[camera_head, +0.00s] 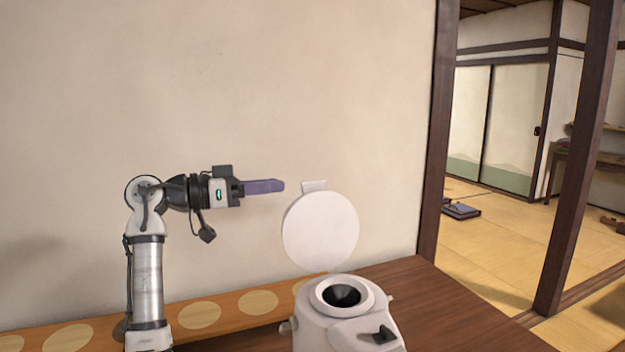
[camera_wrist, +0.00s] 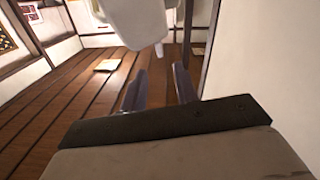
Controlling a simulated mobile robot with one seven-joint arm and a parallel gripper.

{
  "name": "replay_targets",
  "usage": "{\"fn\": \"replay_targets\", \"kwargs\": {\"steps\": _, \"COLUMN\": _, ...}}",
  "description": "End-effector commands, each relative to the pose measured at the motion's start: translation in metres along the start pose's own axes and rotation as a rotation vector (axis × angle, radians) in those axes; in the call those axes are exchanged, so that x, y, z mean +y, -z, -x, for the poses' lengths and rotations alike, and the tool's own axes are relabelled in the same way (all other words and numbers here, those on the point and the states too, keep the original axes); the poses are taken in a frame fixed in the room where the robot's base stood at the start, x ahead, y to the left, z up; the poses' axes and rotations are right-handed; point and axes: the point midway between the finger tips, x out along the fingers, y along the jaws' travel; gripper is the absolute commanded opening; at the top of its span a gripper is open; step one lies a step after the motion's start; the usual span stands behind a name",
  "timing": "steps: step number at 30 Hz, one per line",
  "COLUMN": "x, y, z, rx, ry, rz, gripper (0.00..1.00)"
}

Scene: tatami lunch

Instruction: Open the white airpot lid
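The white airpot (camera_head: 318,332) stands on the wooden table, its round dark mouth (camera_head: 342,295) uncovered. Its round white lid (camera_head: 320,232) stands raised, tilted up behind the mouth, with a small tab at its top. My gripper (camera_head: 280,186) is at the upper left of the lid in the head view, its purple fingers pointing right. In the wrist view the two fingers (camera_wrist: 160,88) are apart with nothing between them. A white shape (camera_wrist: 135,22) lies beyond the fingertips there; I cannot tell which part of the airpot it is. The head view does not show whether the fingers touch the lid.
The brown wooden table (camera_head: 440,300) is clear to the right of the airpot. A plain wall (camera_head: 250,80) rises behind. A dark wooden post (camera_head: 436,130) borders the opening to a tatami room, where a dark flat cushion-like object (camera_head: 461,210) lies on the floor.

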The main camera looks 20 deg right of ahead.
Motion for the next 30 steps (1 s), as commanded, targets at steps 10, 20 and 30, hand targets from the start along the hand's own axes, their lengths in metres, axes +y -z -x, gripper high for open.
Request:
{"fn": "replay_targets", "kwargs": {"steps": 10, "x": 0.0, "y": 0.001, "z": -0.07, "rx": 0.0, "ry": 0.0, "rz": 0.001, "gripper": 0.3}}
{"fn": "replay_targets", "kwargs": {"steps": 20, "x": 0.0, "y": 0.0, "z": -0.094, "rx": 0.001, "ry": 0.002, "rz": 0.001, "gripper": 0.3}}
{"fn": "replay_targets", "kwargs": {"steps": 30, "x": -0.001, "y": 0.0, "z": -0.094, "rx": 0.001, "ry": 0.002, "rz": 0.001, "gripper": 0.14}}
